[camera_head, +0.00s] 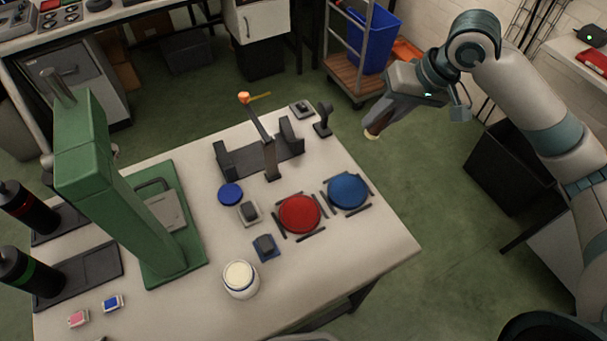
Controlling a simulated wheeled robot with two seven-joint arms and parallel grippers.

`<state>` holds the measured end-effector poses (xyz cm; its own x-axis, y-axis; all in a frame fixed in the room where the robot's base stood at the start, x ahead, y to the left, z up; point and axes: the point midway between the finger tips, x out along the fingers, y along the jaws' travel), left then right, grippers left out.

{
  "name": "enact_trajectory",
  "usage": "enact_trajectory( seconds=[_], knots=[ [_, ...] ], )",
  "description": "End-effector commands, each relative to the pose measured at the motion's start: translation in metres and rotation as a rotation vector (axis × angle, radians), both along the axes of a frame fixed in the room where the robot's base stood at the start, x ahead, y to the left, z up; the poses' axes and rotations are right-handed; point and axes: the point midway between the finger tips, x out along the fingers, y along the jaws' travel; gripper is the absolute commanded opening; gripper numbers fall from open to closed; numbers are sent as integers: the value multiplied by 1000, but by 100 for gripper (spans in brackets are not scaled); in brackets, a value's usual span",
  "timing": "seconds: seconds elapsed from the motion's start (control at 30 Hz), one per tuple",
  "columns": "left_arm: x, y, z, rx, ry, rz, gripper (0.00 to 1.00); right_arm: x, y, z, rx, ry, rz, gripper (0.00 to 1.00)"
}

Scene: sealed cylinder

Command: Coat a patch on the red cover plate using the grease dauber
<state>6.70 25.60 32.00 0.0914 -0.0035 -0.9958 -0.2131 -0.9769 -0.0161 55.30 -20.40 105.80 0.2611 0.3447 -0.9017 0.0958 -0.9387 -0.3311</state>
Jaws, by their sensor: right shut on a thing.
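The red cover plate (300,213) is a round disc lying on the table between short dark bars. My right gripper (379,117) is above and beyond the table's right edge, up and to the right of the red plate and apart from it. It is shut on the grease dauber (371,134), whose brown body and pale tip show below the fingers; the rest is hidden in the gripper. An open white jar (240,286) with cream-coloured contents, probably grease, stands near the front edge. My left gripper is not in view.
A blue disc (348,190) lies right of the red plate. A dark cradle (240,163) with an upright post stands behind, near a small black stand (323,119). A tall green press (130,200) fills the left. The table's front right corner (385,245) is clear.

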Motion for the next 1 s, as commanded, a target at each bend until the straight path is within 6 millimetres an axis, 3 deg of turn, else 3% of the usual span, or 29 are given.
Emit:
enact_trajectory(
  seconds=[0.17,0.37,0.47,0.67,0.9,1.0],
  knots=[
    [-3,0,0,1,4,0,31,0,0,0,0,0,0,0],
    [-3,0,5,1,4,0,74,-1,6,-1,8,-4,17,0],
    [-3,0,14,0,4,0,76,-4,18,-5,26,-16,60,0],
    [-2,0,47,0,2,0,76,-19,66,-24,105,-63,222,0],
    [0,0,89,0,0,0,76,-54,139,-50,240,-126,436,0],
    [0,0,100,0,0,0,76,-68,161,-57,285,-145,494,0]
  ],
)
